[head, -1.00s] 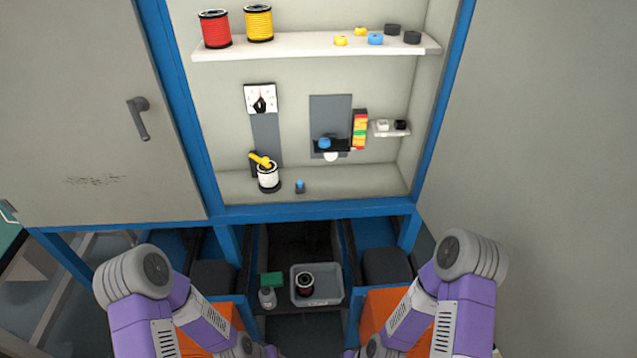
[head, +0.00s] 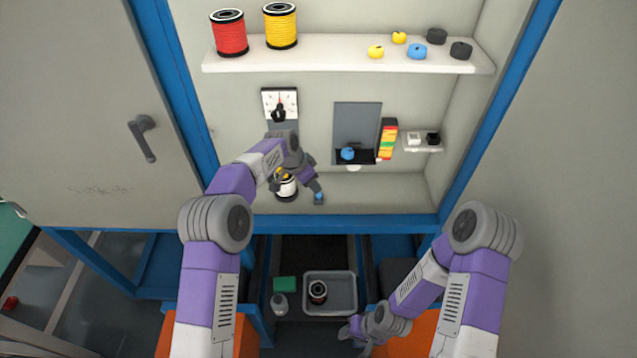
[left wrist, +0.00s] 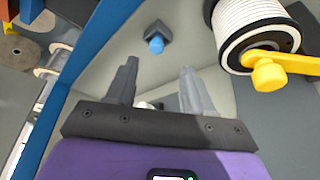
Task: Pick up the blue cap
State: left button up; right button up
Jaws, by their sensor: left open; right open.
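A small blue piece (head: 319,195) stands on a dark base on the cabinet floor. It also shows in the left wrist view (left wrist: 156,45), beyond the fingertips and between their lines, not touched. A round blue cap (head: 417,51) lies on the top shelf, and another blue round part (head: 347,153) sits on the black wall fixture. My left gripper (head: 306,180) is inside the cabinet close to the small blue piece; in the wrist view its fingers (left wrist: 160,75) are apart and empty. My right gripper (head: 352,330) is low, beside the grey bin, open.
A white spool with a yellow crank (head: 286,187) stands left of the small blue piece, partly behind my left gripper. Red (head: 229,34) and yellow (head: 280,26) spools stand on the top shelf (head: 330,58). A grey bin (head: 345,285) is below. The cabinet floor's right side is clear.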

aim_at(319, 194)
pick_arm(q)
jog(key=x, duration=0.4)
jog(key=b+x, duration=0.1)
jog(key=x, duration=0.1)
jog(key=shift+s+d+f, duration=0.15)
jog(key=shift+s+d, duration=0.1)
pick_arm(e)
jog(key=shift+s+f, duration=0.4)
pick_arm(q)
grip_shut()
notch_tip(319, 194, up, 10)
jog(key=p, duration=0.1)
jog(key=shift+p, duration=0.4)
pick_arm(e)
jog(key=shift+r, duration=0.95)
